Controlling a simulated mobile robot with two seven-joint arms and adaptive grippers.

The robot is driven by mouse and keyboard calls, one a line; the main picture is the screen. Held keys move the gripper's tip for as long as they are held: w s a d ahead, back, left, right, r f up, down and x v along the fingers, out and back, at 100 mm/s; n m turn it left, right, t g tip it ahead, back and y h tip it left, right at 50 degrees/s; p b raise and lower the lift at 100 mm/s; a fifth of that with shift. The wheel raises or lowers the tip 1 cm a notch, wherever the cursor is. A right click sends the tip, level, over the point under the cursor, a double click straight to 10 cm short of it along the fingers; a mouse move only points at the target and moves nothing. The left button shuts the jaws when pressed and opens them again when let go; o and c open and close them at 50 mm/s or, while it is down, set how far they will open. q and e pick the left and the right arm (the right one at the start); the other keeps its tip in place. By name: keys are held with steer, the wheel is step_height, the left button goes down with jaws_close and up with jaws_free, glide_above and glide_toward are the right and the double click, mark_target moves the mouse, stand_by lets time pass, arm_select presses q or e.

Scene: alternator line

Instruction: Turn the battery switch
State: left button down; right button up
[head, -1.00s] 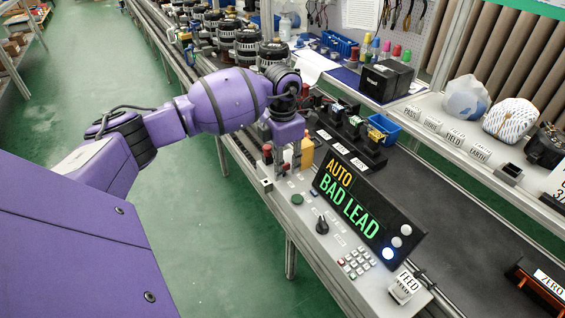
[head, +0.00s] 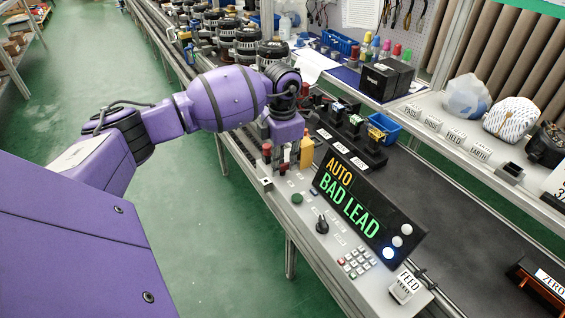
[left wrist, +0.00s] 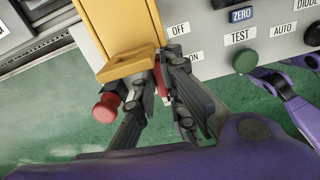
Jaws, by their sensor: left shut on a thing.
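My left gripper (head: 286,154) reaches down to the far end of the grey control panel. In the left wrist view its two dark fingers (left wrist: 168,82) close around a narrow red part beside the OFF and ON labels. This red part (left wrist: 162,82) looks like the battery switch's handle and is mostly hidden by the fingers. Its exact angle cannot be told. A yellow-orange block (left wrist: 122,30) stands right beside the fingers and hides part of the panel. My right gripper is in neither view.
A red mushroom knob (left wrist: 106,107) is close to the left finger. A green TEST button (left wrist: 244,61) and a black rotary knob (head: 322,225) sit further along the panel. The tilted display (head: 365,205) reads AUTO, BAD LEAD. Black fixtures (head: 352,140) stand behind the panel.

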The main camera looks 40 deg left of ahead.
arm_select(q)
steer(key=shift+m, duration=0.7)
steer(key=shift+m+b, duration=0.55)
steer(key=shift+m, duration=0.35)
steer(key=m+b, duration=0.1)
steer(key=m, duration=0.1)
steer(key=shift+m, duration=0.8)
steer(key=m+b, duration=0.1)
steer(key=m, duration=0.4)
steer(key=shift+m, duration=0.3)
steer(key=shift+m+b, duration=0.5)
steer(key=shift+m, duration=1.7)
steer(key=shift+r, duration=0.1)
